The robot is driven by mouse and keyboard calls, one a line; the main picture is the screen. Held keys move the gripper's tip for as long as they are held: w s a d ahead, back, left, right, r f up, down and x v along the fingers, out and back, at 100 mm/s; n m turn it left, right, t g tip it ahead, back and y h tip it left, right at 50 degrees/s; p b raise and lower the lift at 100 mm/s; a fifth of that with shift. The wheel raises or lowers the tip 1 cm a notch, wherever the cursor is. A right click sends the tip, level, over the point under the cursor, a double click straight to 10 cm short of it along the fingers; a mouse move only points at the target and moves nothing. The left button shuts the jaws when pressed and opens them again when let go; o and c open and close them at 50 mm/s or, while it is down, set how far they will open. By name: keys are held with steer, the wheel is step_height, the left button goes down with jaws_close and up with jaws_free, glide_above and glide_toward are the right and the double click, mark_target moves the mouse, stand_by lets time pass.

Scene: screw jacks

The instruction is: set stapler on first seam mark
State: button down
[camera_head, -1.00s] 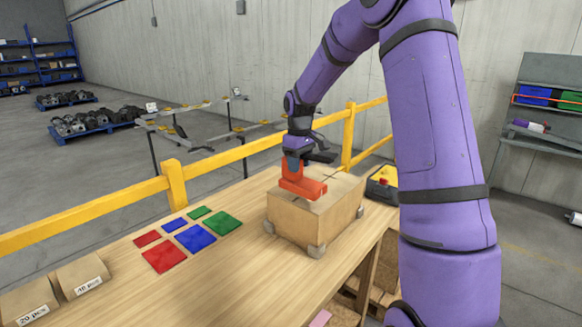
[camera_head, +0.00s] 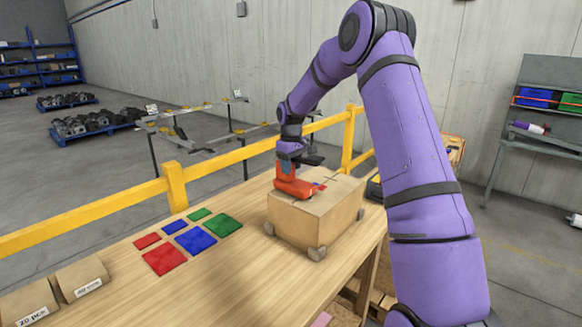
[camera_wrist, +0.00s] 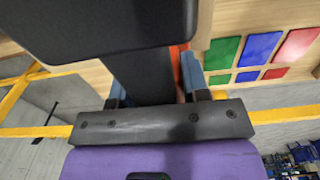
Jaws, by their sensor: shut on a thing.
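The stapler (camera_head: 294,187) is orange-red and sits at the top of a closed cardboard box (camera_head: 301,223) on the wooden table. My gripper (camera_head: 290,165) is shut on the stapler from above. The stapler's base is at the left part of the box top; I cannot tell if it touches the cardboard. Dark seam marks and a small red patch (camera_head: 321,187) show on the box top to its right. In the wrist view only a thin orange strip of the stapler (camera_wrist: 183,85) shows between the blue fingers; the rest is hidden.
Red, blue and green mats (camera_head: 195,239) lie on the table left of the box. Two small labelled cartons (camera_head: 82,278) stand at the front left. A yellow rail (camera_head: 175,186) runs behind the table. A yellow-black item is partly hidden behind my arm.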

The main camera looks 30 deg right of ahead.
steer(key=shift+f, duration=0.2)
steer(key=c, duration=0.6)
jaws_free()
step_height(320, 180, up, 12)
steer(key=shift+f, duration=0.1)
steer(key=s+a+r+m+t+h, duration=0.1)
steer(key=s+a+r, duration=0.5)
steer(key=s, duration=0.3)
steer(key=s+a+r+t, duration=0.1)
steer(key=s+a+r, duration=0.55)
steer(key=s, duration=0.35)
steer(key=s+a+f+m+t, duration=0.1)
steer(key=s+a, duration=0.1)
steer(key=s, duration=1)
steer(key=s+a+f+m+t+y, duration=0.1)
steer(key=s+a+f+t, duration=0.1)
steer(key=s, duration=1.1)
steer(key=shift+a+f+m, duration=0.3)
steer(key=shift+a, duration=0.35)
